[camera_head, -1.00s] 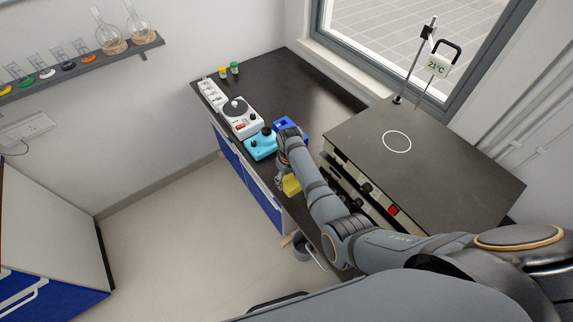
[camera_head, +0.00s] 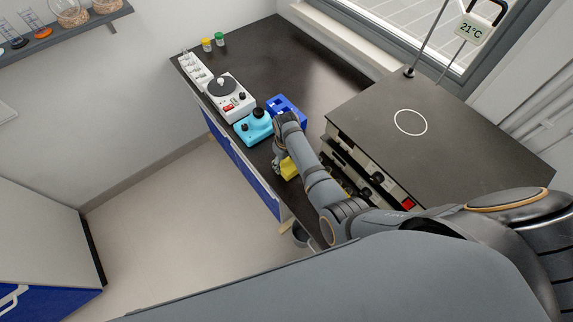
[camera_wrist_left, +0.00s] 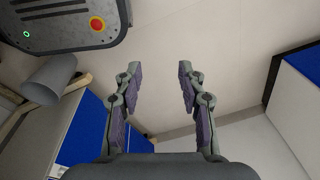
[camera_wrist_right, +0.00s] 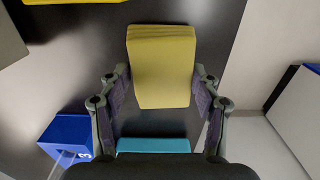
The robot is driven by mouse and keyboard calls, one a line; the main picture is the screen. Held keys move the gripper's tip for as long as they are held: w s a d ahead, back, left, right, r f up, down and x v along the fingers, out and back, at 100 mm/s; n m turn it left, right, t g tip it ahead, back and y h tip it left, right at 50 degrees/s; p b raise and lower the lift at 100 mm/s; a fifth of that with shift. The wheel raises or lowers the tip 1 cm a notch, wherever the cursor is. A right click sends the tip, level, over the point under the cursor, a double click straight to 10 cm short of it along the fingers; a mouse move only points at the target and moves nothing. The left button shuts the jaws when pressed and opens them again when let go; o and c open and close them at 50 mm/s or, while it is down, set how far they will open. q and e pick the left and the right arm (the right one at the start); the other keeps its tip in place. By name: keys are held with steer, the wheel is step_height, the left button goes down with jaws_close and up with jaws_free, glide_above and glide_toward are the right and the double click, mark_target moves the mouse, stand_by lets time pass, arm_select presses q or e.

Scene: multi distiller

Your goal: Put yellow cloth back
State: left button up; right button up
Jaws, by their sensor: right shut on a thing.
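The yellow cloth (camera_wrist_right: 162,66) is a thick folded block between the fingers of my right gripper (camera_wrist_right: 161,78) in the right wrist view. The gripper is shut on it, with a finger along each side. In the head view the yellow cloth (camera_head: 289,168) shows beside my right gripper (camera_head: 279,165), near the front edge of the dark bench and partly hidden by my arm. I cannot tell its height over the bench. My left gripper (camera_wrist_left: 160,75) is open and empty over the floor in the left wrist view; it is outside the head view.
A cyan device (camera_head: 253,127), a blue rack (camera_head: 287,107) and a white stirrer (camera_head: 228,98) stand beyond the gripper. A large dark-topped apparatus (camera_head: 455,140) stands to the right. Another yellow thing (camera_wrist_right: 75,2) is cut off in the right wrist view.

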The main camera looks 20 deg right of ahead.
mark_target(286, 163)
steer(key=shift+w+f, duration=0.15)
steer(key=shift+f, duration=0.4)
steer(key=shift+r, duration=0.25)
steer(key=shift+s+f, duration=0.2)
steer(key=o, duration=1.1)
steer(key=shift+r, duration=0.15)
step_height(286, 163, up, 8)
steer(key=p, duration=0.8)
steer(key=shift+w+p, duration=0.1)
steer(key=shift+p, duration=0.2)
arm_select(q)
step_height(286, 163, up, 7)
steer(key=shift+s+r, duration=0.2)
steer(key=shift+s, duration=0.2)
arm_select(e)
steer(key=shift+r, duration=2.05)
